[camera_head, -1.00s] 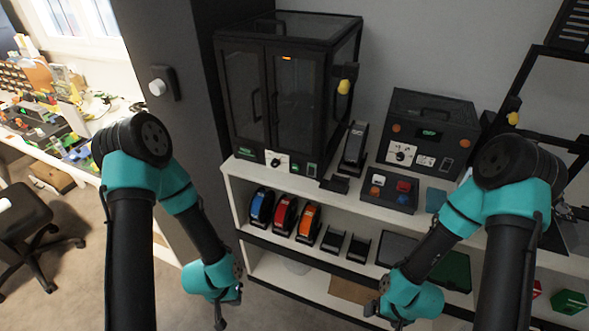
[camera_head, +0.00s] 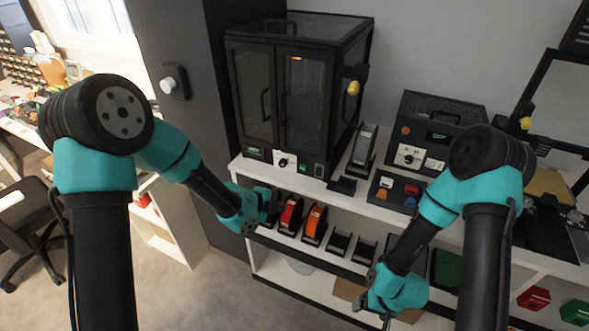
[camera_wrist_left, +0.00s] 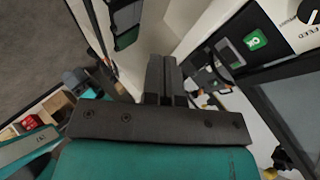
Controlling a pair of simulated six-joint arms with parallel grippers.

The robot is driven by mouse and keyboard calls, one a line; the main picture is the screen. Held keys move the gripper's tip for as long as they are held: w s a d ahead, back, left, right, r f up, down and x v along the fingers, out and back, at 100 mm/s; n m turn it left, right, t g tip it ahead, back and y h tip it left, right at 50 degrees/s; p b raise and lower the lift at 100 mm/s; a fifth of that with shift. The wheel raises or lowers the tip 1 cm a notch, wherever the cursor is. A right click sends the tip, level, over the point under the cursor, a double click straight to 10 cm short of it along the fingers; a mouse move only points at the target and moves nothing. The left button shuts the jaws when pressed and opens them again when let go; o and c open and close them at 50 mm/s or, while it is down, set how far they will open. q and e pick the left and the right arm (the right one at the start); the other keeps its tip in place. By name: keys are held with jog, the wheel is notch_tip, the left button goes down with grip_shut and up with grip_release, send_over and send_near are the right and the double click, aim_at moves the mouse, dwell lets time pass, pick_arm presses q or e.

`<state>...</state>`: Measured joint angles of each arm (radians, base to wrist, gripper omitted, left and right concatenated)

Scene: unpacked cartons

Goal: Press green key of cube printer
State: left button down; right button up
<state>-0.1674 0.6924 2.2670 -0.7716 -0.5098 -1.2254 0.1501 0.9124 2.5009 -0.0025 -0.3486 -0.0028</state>
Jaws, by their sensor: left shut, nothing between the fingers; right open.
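The cube printer (camera_head: 297,95) looks to be the black box-shaped cabinet with glazed doors on top of the white shelf unit. Its front lower strip carries a green key (camera_head: 254,152) at the left and a white dial plate (camera_head: 285,162). In the left wrist view the green key (camera_wrist_left: 255,40), marked OK, shows at upper right, beside the FEED dial (camera_wrist_left: 308,12). My left gripper (camera_head: 274,207) is shut and empty, in front of the shelf, below and apart from the key; its fingers (camera_wrist_left: 165,72) point forward. My right gripper (camera_head: 386,318) is open, low at the front.
Red (camera_head: 290,213) and orange (camera_head: 314,225) spools stand on the shelf just right of my left gripper. A control box (camera_head: 440,125) and a button pad (camera_head: 397,192) stand right of the printer. A dark pillar (camera_head: 190,120) rises at the left.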

pick_arm(q)
jog(key=r+m, duration=0.1)
jog(key=d+r+m, duration=0.1)
jog(key=r, duration=0.1)
jog(key=w+d+r+m+h, duration=0.1)
jog(key=m, duration=0.1)
jog(key=shift+w+d+r, duration=0.1)
jog(key=shift+d+r, duration=0.1)
jog(key=shift+r, duration=0.15)
jog(key=shift+w, duration=0.1)
jog(key=shift+w+d, duration=0.6)
jog(key=shift+w, duration=0.7)
jog(key=shift+w+d, duration=0.55)
jog(key=shift+w, duration=0.75)
jog(key=shift+w+d, duration=0.6)
jog(key=shift+w, duration=0.7)
jog(key=shift+w+d, duration=0.4)
jog(key=shift+w, duration=0.45)
jog(key=shift+s, duration=0.1)
jog(key=shift+s+a, duration=0.4)
jog(key=shift+s, duration=0.35)
jog(key=shift+s+a, duration=0.35)
jog(key=shift+s, duration=0.4)
jog(key=shift+s+a, duration=0.3)
jog(key=shift+s, duration=0.5)
jog(key=shift+s+a, duration=0.35)
jog(key=shift+s, duration=0.4)
